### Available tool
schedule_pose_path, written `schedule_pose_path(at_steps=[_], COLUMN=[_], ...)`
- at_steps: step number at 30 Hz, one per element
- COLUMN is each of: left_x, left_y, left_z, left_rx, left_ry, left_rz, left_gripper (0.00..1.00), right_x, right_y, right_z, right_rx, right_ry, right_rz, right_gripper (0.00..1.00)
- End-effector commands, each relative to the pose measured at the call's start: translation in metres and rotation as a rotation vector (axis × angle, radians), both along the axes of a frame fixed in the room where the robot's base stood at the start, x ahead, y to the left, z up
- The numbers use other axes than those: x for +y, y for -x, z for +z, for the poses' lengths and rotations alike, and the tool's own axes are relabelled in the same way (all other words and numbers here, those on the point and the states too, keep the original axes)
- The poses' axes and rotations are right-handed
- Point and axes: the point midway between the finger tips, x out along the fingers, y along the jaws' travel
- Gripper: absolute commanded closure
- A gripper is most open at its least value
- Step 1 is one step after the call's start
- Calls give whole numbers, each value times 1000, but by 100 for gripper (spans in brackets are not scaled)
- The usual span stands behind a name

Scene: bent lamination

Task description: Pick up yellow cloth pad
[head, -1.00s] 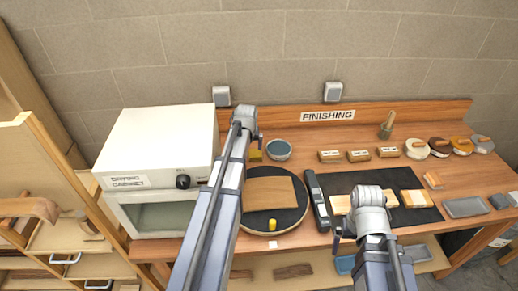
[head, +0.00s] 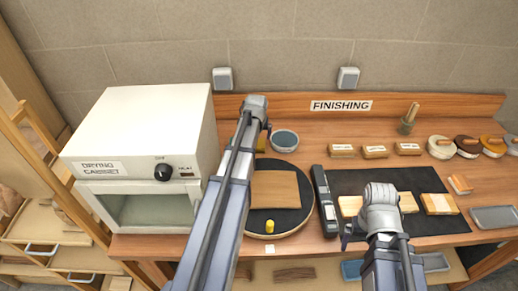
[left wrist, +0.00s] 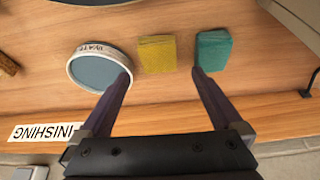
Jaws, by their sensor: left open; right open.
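The yellow cloth pad (left wrist: 157,54) lies flat on the wooden bench in the left wrist view, between a water bowl (left wrist: 100,68) and a teal pad (left wrist: 212,50). My left gripper (left wrist: 162,75) is open and empty. Its fingertips show on either side of the yellow pad's near edge, the left one by the bowl and the right one by the teal pad. Its height above the bench is hard to tell. In the head view the yellow pad (head: 261,143) is partly hidden behind my left arm. My right gripper (head: 350,237) is small and mostly hidden by its arm, low over the bench front.
A white drying cabinet (head: 145,140) stands left of my left arm. A round dark turntable (head: 290,220) bears a wooden sheet and a small yellow piece. A dark mat (head: 345,185) with wooden blocks lies to the right. A back ledge (head: 290,105) carries the FINISHING sign.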

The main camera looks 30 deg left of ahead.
Motion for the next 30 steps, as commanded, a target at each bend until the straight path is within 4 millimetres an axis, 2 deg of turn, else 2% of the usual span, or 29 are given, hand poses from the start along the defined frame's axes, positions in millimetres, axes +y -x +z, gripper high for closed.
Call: schedule_pose_path(at_steps=[5, 13, 20, 30], left_x=[0, 4, 5, 11], left_y=[-1, -9, -10, -27], left_z=[-3, -25, -26, -61], left_rx=[0, 0, 0, 0], left_ry=[0, 0, 0, 0], left_rz=[0, 0, 0, 0], left_gripper=[0, 0, 0, 0], right_x=[0, 0, 0, 0], right_y=[0, 0, 0, 0], right_z=[-3, -25, -26, -61], right_rx=[0, 0, 0, 0], right_ry=[0, 0, 0, 0], right_rz=[0, -1, -1, -1], right_gripper=[0, 0, 0, 0])
